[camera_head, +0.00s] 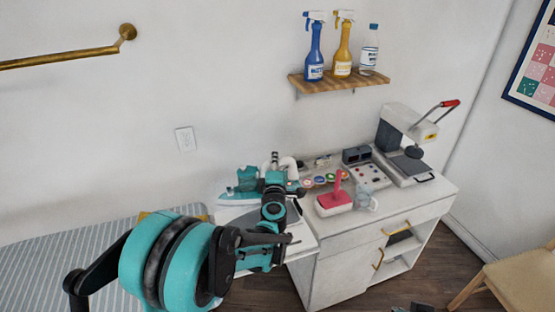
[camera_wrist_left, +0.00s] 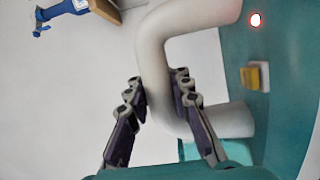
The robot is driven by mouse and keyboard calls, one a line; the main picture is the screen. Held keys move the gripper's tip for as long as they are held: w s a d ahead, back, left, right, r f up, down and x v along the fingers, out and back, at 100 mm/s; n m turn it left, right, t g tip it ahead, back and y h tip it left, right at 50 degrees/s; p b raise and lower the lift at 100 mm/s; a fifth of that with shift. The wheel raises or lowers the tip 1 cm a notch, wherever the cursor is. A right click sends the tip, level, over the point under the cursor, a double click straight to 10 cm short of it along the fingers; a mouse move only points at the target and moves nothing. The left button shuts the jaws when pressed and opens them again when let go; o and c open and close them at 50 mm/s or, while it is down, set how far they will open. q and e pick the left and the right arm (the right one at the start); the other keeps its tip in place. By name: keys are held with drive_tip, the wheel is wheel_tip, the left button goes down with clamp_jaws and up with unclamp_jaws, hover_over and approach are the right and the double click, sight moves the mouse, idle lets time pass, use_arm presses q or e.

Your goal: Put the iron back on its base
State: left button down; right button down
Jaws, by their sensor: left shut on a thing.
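The iron (camera_head: 240,184), teal and white, is at the left end of the worktop, partly behind my arm. My left gripper (camera_head: 277,163) is at the iron. In the left wrist view, the iron's bent white handle (camera_wrist_left: 151,50) passes between the fingers of my left gripper (camera_wrist_left: 159,92), which is shut on it. The iron's teal body, with a red light and a yellow switch, fills the right side of that view. My arm hides the iron's underside, so I cannot tell what it rests on or make out its base.
A red-handled tool (camera_head: 335,200), several round coloured items (camera_head: 318,181) and a press (camera_head: 408,145) stand on the white cabinet (camera_head: 338,255). A shelf (camera_head: 340,84) above holds two spray bottles and a clear bottle. A striped ironing surface (camera_head: 50,258) is at left, a chair (camera_head: 520,285) at right.

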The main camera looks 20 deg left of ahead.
use_arm(q)
drive_tip(key=shift+f, duration=0.15)
wheel_tip(320, 180, down, 10)
drive_tip(key=b, duration=0.8)
drive_tip(key=shift+f, duration=0.2)
drive_tip(key=shift+f+b, duration=0.55)
drive_tip(key=shift+f, duration=0.05)
drive_tip(key=c, duration=1.3)
unclamp_jaws()
drive_tip(key=shift+s, duration=0.15)
drive_tip(key=v, duration=1.2)
